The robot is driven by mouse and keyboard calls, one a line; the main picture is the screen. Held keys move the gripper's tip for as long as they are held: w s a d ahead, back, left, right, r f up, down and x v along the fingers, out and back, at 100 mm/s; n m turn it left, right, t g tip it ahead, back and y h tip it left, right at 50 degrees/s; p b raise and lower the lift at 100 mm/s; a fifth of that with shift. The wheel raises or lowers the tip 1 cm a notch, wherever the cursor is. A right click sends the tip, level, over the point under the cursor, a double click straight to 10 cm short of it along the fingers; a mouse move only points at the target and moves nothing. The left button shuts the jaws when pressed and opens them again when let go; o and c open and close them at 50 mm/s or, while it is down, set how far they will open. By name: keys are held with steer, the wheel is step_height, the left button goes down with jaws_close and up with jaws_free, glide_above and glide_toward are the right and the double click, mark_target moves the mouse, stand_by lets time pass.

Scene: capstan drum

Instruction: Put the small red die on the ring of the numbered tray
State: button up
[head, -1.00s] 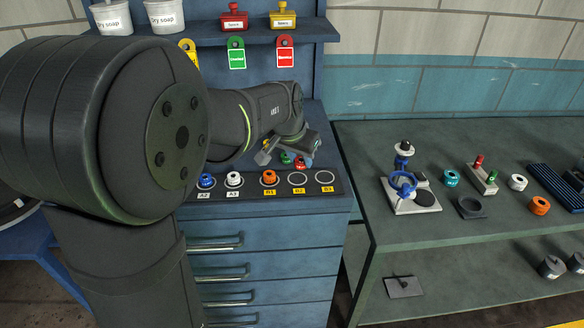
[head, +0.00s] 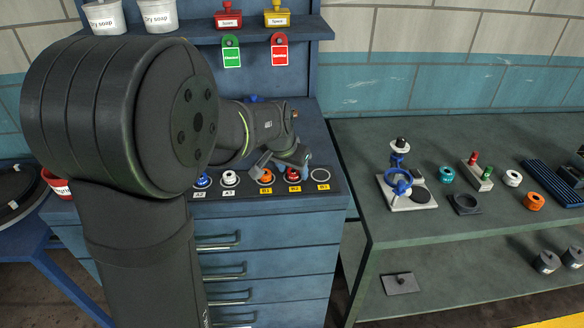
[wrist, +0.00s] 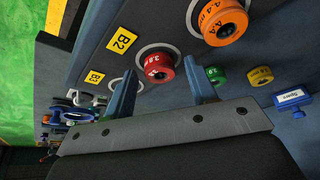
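The small red die (head: 293,174) is a short round piece at the B2 place of the dark numbered tray (head: 338,186). In the wrist view the red die (wrist: 158,68) appears to sit on the tray, with part of the white B2 ring showing around it. My gripper (wrist: 162,88) is open, its two blue-grey fingers spread on either side of the red die with visible gaps. In the head view my gripper (head: 280,164) is low over the tray, just behind the die; its fingertips are hard to make out there.
An orange die (head: 266,176) stands at B1, beside the red one. White (head: 230,177) and blue (head: 202,180) pieces stand further left. The B3 ring (head: 320,175) is empty.

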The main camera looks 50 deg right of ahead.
mark_target(292, 173)
steer(key=shift+r, duration=0.2)
steer(key=v, duration=1.2)
steer(key=shift+d+f, duration=0.1)
steer(key=x, duration=1.2)
steer(key=shift+f, duration=0.35)
step_height(292, 173, up, 3)
steer(key=shift+f, duration=0.1)
steer(key=shift+r, duration=0.45)
